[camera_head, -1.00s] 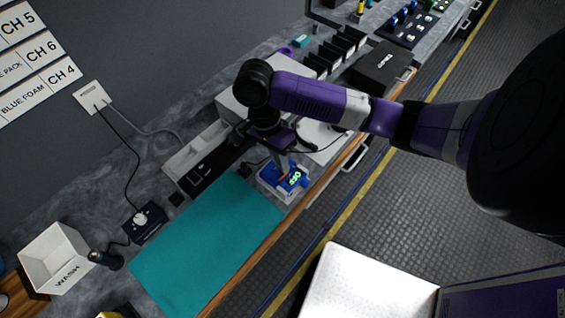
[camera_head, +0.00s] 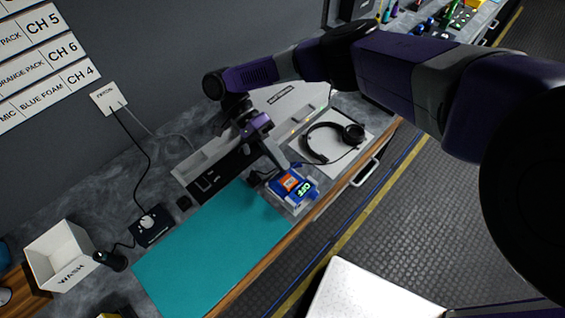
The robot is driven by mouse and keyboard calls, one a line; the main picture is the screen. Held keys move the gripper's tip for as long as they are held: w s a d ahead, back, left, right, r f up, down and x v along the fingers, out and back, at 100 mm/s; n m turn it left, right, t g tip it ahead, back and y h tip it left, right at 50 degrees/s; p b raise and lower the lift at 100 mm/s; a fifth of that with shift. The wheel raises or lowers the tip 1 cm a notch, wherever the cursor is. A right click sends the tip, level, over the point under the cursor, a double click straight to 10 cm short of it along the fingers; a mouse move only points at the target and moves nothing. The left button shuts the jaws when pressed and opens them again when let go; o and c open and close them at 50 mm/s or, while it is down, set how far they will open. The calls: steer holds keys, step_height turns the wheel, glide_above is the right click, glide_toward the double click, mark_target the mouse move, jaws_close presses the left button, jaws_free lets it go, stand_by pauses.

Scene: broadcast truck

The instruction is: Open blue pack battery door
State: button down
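The blue pack (camera_head: 306,194) lies near the counter's front edge, just right of the teal mat. Its lit green display reads like "OFF", and an orange-red patch (camera_head: 290,183) shows beside the display. My gripper (camera_head: 277,163) reaches down from the upper left, its tip just above or at the pack's upper left side. Whether it touches the pack is not clear. The finger gap is too small to see. The battery door cannot be made out from this angle.
A teal mat (camera_head: 210,250) covers the counter to the left. A dark charger-like strip (camera_head: 220,172) is at the back. A white WASH bin (camera_head: 62,255) and a black knob box (camera_head: 150,226) stand further left.

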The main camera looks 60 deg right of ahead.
steer(key=shift+w+d+f+g+y+b, duration=0.15)
steer(key=shift+w+g+y+b, duration=0.15)
steer(key=shift+w+g+b, duration=0.35)
steer(key=shift+g, duration=0.35)
steer(key=c, duration=1.6)
jaws_free()
steer(key=shift+d, duration=0.1)
